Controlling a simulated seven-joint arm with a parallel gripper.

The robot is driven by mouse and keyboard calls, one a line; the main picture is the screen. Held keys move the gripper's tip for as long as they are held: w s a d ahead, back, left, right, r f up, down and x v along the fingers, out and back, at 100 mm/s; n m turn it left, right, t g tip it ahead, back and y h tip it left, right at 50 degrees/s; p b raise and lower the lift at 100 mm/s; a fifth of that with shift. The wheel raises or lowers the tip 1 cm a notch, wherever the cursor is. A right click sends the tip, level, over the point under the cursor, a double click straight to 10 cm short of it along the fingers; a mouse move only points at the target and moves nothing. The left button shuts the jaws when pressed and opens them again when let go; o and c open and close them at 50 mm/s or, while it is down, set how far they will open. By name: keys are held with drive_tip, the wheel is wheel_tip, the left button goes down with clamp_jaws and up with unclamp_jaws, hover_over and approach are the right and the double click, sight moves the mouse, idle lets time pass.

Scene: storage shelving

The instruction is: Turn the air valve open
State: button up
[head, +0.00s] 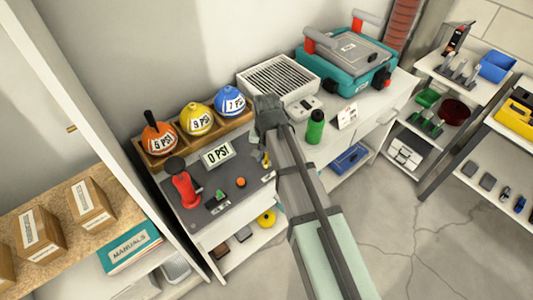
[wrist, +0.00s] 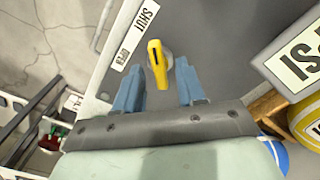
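The air valve has a yellow handle with a dark slot near its end (wrist: 157,60), on a pale round base on the grey panel. A label strip (wrist: 135,40) reading SHUT and OPEN lies beside it. In the wrist view my gripper (wrist: 159,78) is open, its blue fingers apart, with the handle between them and a gap on each side. In the head view my gripper (head: 269,114) is over the panel's back right edge, and the yellow valve (head: 265,158) shows partly below it. Whether the fingers are down at handle height I cannot tell.
A gauge sign reading 0 PSI (head: 217,154) stands left of the valve. Orange, yellow and blue PSI-labelled balls (head: 198,119) stand behind. A green bottle (head: 315,127) stands to the right.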

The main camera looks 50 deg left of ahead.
clamp_jaws()
idle(0.3)
idle(0.4)
drive_tip(key=n, duration=0.4)
drive_tip(key=shift+n, duration=0.4)
drive_tip(key=n, duration=0.4)
drive_tip(key=shift+n, duration=0.3)
drive_tip(key=n, duration=0.4)
drive_tip(key=shift+n, duration=2.2)
